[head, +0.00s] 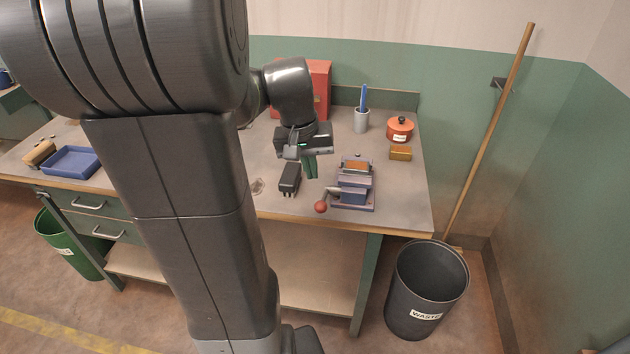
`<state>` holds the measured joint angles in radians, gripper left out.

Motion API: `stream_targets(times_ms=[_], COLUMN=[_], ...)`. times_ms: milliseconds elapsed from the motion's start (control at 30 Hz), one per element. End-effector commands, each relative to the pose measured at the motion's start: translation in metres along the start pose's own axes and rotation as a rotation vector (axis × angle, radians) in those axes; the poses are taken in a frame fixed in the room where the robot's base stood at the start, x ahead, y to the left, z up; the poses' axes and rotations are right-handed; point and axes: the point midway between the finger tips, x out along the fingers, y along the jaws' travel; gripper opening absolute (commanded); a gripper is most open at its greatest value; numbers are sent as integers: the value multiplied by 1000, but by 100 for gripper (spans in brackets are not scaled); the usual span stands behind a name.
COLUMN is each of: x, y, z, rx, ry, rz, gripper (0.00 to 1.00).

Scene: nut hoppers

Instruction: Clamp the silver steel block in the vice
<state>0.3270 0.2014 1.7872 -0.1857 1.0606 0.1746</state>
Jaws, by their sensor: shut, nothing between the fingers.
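The vice (351,197) is blue-purple with a red-knobbed handle (321,206) and sits near the right front of the bench. An orange-brown block-like piece (356,166) shows at the vice's far end; I cannot tell whether the jaws grip it. No silver steel block can be made out; my arm hides part of the bench. My gripper (311,174) points down just left of the vice's far end. Its greenish fingers are shut and empty. How high they are above the bench is hard to tell.
A dark block-shaped object (289,179) lies left of the vice. A brass-coloured block (400,153), an orange lidded pot (399,131) and a grey cup (361,121) stand behind. A blue tray (72,161) is far left. A waste bin (427,290) stands below the bench's right end.

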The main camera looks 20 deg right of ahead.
Motion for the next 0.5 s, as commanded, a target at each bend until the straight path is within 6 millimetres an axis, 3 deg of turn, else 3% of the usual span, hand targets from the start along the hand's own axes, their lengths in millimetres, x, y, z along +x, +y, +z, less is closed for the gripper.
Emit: stream_targets(times_ms=[100,233,367,500], x=[-23,-40,-45,-44], y=[-1,-1,-2,-4], z=[2,5,5,-8], rx=[0,0,0,3], ry=[6,3,2,9], rz=[-1,-1,-1,1], gripper=[0,0,0,0])
